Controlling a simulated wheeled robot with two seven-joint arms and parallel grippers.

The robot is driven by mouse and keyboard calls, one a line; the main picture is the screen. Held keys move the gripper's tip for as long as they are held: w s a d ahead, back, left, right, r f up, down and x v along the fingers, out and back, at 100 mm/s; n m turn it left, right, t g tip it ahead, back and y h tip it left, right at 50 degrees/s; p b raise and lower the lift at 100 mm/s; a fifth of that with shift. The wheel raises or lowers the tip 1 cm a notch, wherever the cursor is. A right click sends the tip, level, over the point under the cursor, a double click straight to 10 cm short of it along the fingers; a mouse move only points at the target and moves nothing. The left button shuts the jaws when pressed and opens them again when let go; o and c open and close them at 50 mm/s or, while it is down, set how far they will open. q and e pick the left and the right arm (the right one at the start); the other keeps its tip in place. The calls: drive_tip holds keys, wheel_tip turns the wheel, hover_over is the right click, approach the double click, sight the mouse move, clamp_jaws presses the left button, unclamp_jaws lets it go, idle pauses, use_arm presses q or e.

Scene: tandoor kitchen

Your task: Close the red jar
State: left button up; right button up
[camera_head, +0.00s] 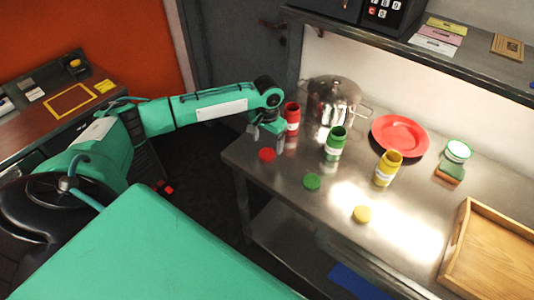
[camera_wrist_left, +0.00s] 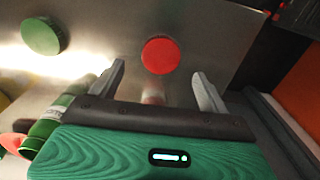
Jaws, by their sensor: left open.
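The red jar (camera_head: 292,118) stands upright and open on the steel table at its left end, by the pot. The red lid (camera_head: 267,154) lies flat on the table near the left edge, in front of the jar. My left gripper (camera_head: 267,136) is open above the table, just behind the red lid and left of the red jar. In the left wrist view, the red lid (camera_wrist_left: 161,56) lies ahead, between the lines of my two spread fingers (camera_wrist_left: 158,85). Nothing is held. My right gripper is out of view.
The green jar (camera_head: 335,143) and yellow jar (camera_head: 387,168) stand open to the right. The green lid (camera_head: 312,181) and yellow lid (camera_head: 362,214) lie in front of them. A steel pot (camera_head: 333,101), red plate (camera_head: 400,136) and wooden tray (camera_head: 458,245) are also on the table. A shelf (camera_head: 440,60) overhangs the back.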

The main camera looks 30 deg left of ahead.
sight(267, 154)
use_arm(q)
drive_tip(key=shift+f, duration=0.15)
wheel_tip(267, 154, down, 4)
drive_tip(key=shift+a+r+p, duration=0.1)
drive_tip(key=shift+r+p, duration=0.15)
drive_tip(key=shift+p, duration=0.9)
drive_tip(key=shift+f, duration=0.7)
drive_tip(key=shift+c, duration=0.5)
drive_tip(key=c, duration=1)
